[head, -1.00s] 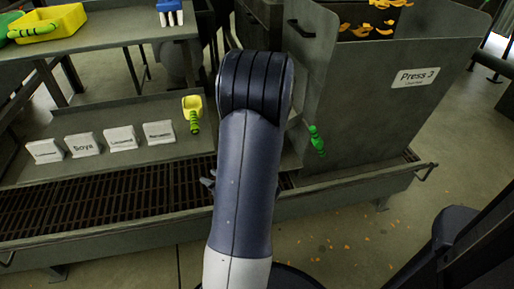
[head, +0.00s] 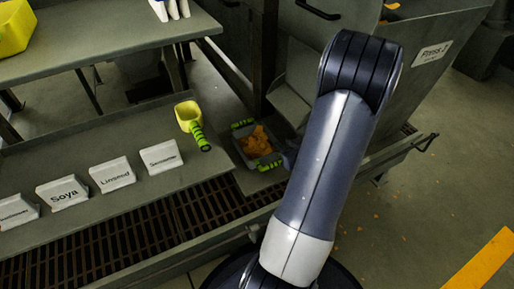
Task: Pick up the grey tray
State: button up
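The grey tray (head: 238,146) sits in the middle of the head view, below the press, at the right end of the grated trough. It holds a heap of orange flakes (head: 257,141) and has green-and-black handles at its near and far ends. My arm comes up from the bottom right and passes just right of the tray. My gripper (head: 287,157) is mostly hidden behind the arm, close to the tray's right side. I cannot see its fingers clearly or whether they touch the tray.
A yellow scoop (head: 188,115) with a green-striped handle lies on the shelf left of the tray. Several white label blocks, including Soya (head: 63,194) and Linseed (head: 112,174), stand along that shelf. The press (head: 418,75) rises at the right. Open floor lies at the lower right.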

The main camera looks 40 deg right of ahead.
aim_at(277, 140)
jog(key=b+x, duration=0.2)
jog(key=x, duration=0.3)
jog(key=shift+b, duration=0.3)
jog(key=shift+w+d, duration=0.1)
jog(key=shift+w, duration=0.2)
grip_shut()
